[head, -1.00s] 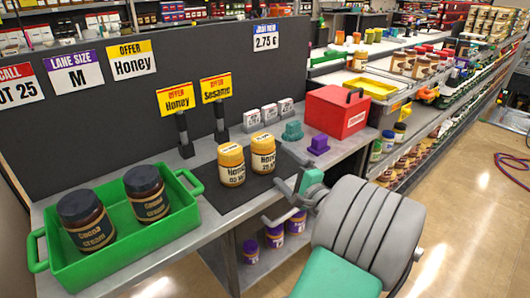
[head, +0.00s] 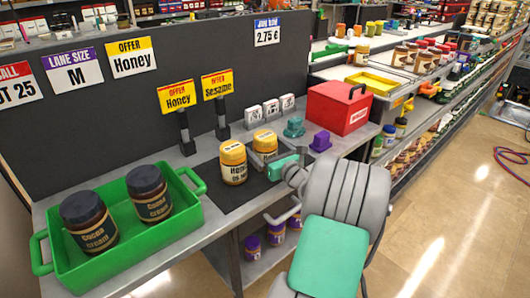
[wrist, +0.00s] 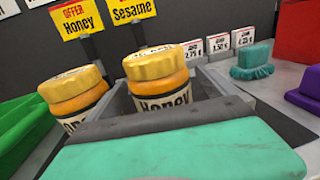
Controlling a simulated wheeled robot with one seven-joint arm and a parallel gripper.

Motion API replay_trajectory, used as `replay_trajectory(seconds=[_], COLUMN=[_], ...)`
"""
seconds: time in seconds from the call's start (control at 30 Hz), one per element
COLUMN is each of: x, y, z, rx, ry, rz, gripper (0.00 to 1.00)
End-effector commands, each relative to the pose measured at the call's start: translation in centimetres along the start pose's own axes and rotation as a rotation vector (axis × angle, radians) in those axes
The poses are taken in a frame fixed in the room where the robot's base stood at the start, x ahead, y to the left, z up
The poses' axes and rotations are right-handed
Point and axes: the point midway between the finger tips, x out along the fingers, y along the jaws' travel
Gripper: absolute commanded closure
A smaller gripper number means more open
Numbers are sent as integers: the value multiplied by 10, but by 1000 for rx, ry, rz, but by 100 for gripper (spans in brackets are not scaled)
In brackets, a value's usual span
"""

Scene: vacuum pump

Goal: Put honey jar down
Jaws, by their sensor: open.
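Two honey jars with yellow lids and dark-lettered labels stand upright on a dark mat (head: 212,200) on the counter. The left honey jar (head: 233,166) is clear in the head view and partly cut off in the wrist view (wrist: 76,95). The right honey jar (head: 265,143) has its lower part hidden by my gripper in the head view. In the wrist view, this right jar (wrist: 163,82) stands upright between the spread grey fingers. My gripper (head: 276,188) is open around or just in front of it; contact cannot be told.
A green tray (head: 196,205) with two cocoa cream jars stands left. Offer signs for Honey (head: 180,96) and Sesame (head: 216,85) stand behind the jars. Price cards, a teal brush (head: 294,127), a purple object (head: 320,140) and a red box (head: 338,110) are to the right.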

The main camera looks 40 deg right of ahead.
Motion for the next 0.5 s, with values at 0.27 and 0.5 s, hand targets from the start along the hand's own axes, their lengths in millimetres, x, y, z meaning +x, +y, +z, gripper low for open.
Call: replay_trajectory(seconds=[0.27,0.5], x=[6,5], y=[-1,0], z=[1,1], rx=[-1,-2], ry=[-1,-1], rz=[-2,-2], gripper=[4,23])
